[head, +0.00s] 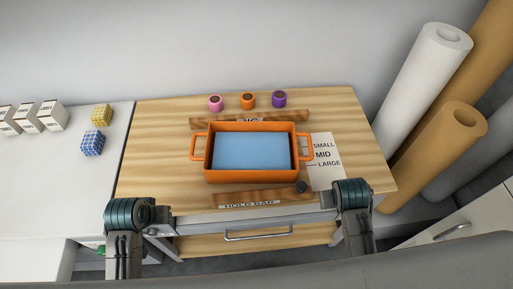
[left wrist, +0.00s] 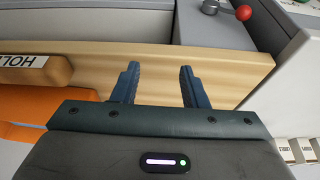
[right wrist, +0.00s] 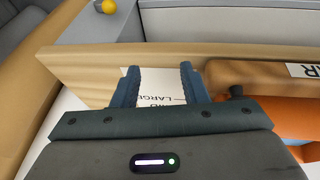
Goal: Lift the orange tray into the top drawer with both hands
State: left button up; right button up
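The orange tray (head: 250,179) sits level on the wooden bench top (head: 155,160), with a blue inside and a loop handle at each end. Parts of it also show in the left wrist view (left wrist: 50,105) and the right wrist view (right wrist: 295,112). A drawer front with a metal bar handle (head: 258,236) shows below the bench's front edge; whether it is shut is unclear. My left gripper (left wrist: 157,82) is open and empty near the bench's front left. My right gripper (right wrist: 158,82) is open and empty, with the size card (right wrist: 160,102) between its fingers in view. Neither touches the tray.
A bar marked HOLD BAR (head: 248,200) lies before the tray, with a dark knob (head: 301,187) near its right end. Another wooden bar (head: 290,118) lies behind. Pink (head: 215,103), orange (head: 248,101) and purple (head: 279,99) pots stand at the back. Rolls (head: 425,75) stand right.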

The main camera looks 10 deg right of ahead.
pick_arm(q)
jog(key=h, duration=0.2)
send_near(191, 152)
notch_tip(191, 152, down, 2)
pick_arm(e)
send_near(309, 142)
notch_tip(309, 142, down, 2)
pick_arm(q)
jog(key=shift+m+t, duration=0.3)
jog(key=x, duration=1.1)
jog(key=shift+d+p, duration=0.15)
jog(key=shift+p, duration=0.15)
pick_arm(e)
jog(key=shift+m+h, duration=0.3)
jog(key=shift+h, duration=0.1)
jog(key=x, duration=1.1)
jog(key=shift+w+a+r, duration=0.1)
jog(key=shift+w+r, duration=0.05)
jog(key=shift+w, duration=0.15)
pick_arm(q)
jog(key=shift+c, duration=0.4)
pick_arm(e)
jog(key=shift+c, duration=0.4)
pick_arm(q)
grip_shut()
pick_arm(e)
grip_shut()
